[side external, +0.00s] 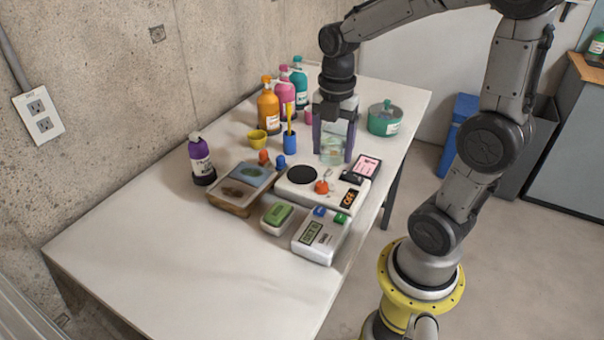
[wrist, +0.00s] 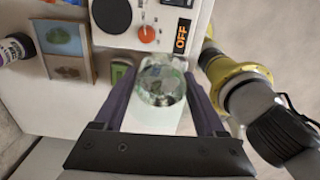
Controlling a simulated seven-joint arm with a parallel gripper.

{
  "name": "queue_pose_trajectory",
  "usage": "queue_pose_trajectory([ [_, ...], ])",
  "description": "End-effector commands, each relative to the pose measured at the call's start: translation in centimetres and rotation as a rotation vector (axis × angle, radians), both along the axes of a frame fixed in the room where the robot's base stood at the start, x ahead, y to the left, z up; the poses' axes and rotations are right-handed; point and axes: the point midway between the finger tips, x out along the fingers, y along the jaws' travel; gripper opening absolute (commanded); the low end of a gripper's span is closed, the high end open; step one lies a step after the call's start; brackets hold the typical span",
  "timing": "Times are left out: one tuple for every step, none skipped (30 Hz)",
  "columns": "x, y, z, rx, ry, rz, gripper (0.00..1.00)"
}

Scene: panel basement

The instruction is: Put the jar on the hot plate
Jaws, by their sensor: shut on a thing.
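The jar (side external: 332,152) is clear glass with pale greenish contents. My gripper (side external: 333,148) has its two purple fingers shut on the jar's sides. The jar is upright, beside the back right part of the hot plate in the side view; its exact height is hard to tell. In the wrist view the jar (wrist: 162,85) shows between the fingers of my gripper (wrist: 160,78). The hot plate (side external: 287,188) is a white box with a round black plate (side external: 302,174), a red-orange knob (side external: 321,187) and an OFF display (side external: 348,199). Its black plate is empty.
A wooden tray (side external: 233,208) lies left of the hot plate. A green sponge dish (side external: 279,214) and a white meter (side external: 320,240) stand in front. A blue cup (side external: 290,143), several bottles and a teal pot (side external: 384,122) stand behind. The near left table is clear.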

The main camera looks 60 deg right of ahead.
Motion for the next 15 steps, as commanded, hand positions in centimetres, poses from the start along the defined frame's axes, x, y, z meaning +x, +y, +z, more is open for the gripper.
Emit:
queue_pose_trajectory([
  [-0.9, 0.1, 0.3, -0.002, -0.004, -0.009, 0.03],
  [-1.4, 0.1, 0.4, -0.001, -0.003, -0.014, 0.03],
  [-1.8, 0.1, 0.6, -0.002, -0.004, -0.020, 0.03],
  [-2.1, 0.2, 0.8, -0.001, -0.003, -0.024, 0.03],
  [-2.4, 0.2, 0.9, -0.001, -0.003, -0.028, 0.03],
  [-2.6, 0.1, 1.1, -0.001, -0.003, -0.033, 0.03],
  [-2.7, 0.1, 1.3, -0.001, -0.002, -0.036, 0.03],
  [-2.6, 0.0, 1.4, -0.001, -0.002, -0.039, 0.03],
  [-2.4, -0.2, 1.4, 0.000, 0.000, -0.041, 0.03],
  [-2.2, -0.3, 1.4, 0.000, 0.001, -0.043, 0.03],
  [-1.9, -0.5, 1.3, 0.001, 0.001, -0.044, 0.03],
  [-1.4, -0.7, 0.9, 0.002, 0.004, -0.045, 0.03],
  [-0.9, -0.9, 0.7, 0.002, 0.005, -0.045, 0.03],
  [-0.3, -1.1, 0.4, 0.002, 0.005, -0.045, 0.03],
  [0.4, -1.4, 0.1, 0.002, 0.005, -0.044, 0.03],
])
